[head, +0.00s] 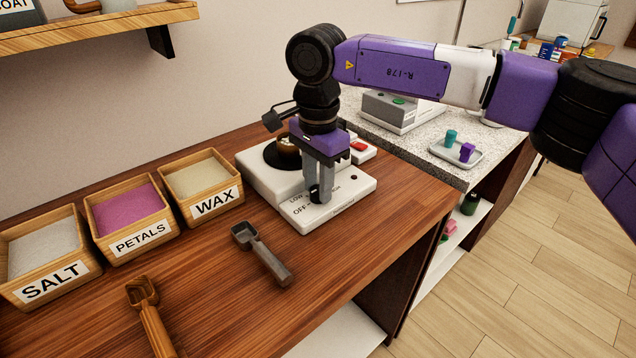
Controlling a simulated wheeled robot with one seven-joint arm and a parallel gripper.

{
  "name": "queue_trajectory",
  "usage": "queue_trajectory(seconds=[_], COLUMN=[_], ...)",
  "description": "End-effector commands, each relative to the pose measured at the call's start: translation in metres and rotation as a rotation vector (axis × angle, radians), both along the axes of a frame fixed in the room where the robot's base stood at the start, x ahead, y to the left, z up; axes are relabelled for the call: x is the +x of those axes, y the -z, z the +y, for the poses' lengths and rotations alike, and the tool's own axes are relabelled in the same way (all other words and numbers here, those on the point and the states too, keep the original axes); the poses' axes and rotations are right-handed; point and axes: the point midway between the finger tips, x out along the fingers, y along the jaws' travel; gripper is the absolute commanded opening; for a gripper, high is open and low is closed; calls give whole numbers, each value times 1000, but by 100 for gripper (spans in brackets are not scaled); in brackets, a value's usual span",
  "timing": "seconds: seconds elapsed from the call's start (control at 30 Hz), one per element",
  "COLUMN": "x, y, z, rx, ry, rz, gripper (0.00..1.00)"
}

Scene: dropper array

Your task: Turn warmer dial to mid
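The white warmer (345,204) sits on the wooden counter, with a panel at its front marked OFF and LOW on the left and a partly hidden word on the right. Its small dark dial (316,194) is at the fingertips of my gripper (319,190). My gripper points straight down over the panel, its grey fingers at the dial. I cannot tell whether they press on it or which mark the dial points to. Any middle mark is hidden behind the fingers.
A dark pot (284,153) is on the warmer behind my gripper. A grey scoop (262,254) and a wooden scoop (148,315) lie in front. Bins of salt (50,283), petals (139,236) and wax (214,206) stand left. A tray (444,150) is on the stone counter.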

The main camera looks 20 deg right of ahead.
Motion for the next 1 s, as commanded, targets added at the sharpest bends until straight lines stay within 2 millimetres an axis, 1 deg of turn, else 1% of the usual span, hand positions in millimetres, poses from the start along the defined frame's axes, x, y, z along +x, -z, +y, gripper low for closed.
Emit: queue_trajectory(seconds=[0.27,0.47,0.67,1.0], x=[0,0,0,0], y=[-1,-1,-1,-1], z=[0,0,0,0], rx=[0,0,-1,0], ry=[23,112,271,594], rz=[1,1,2,1], gripper=[0,0,0,0])
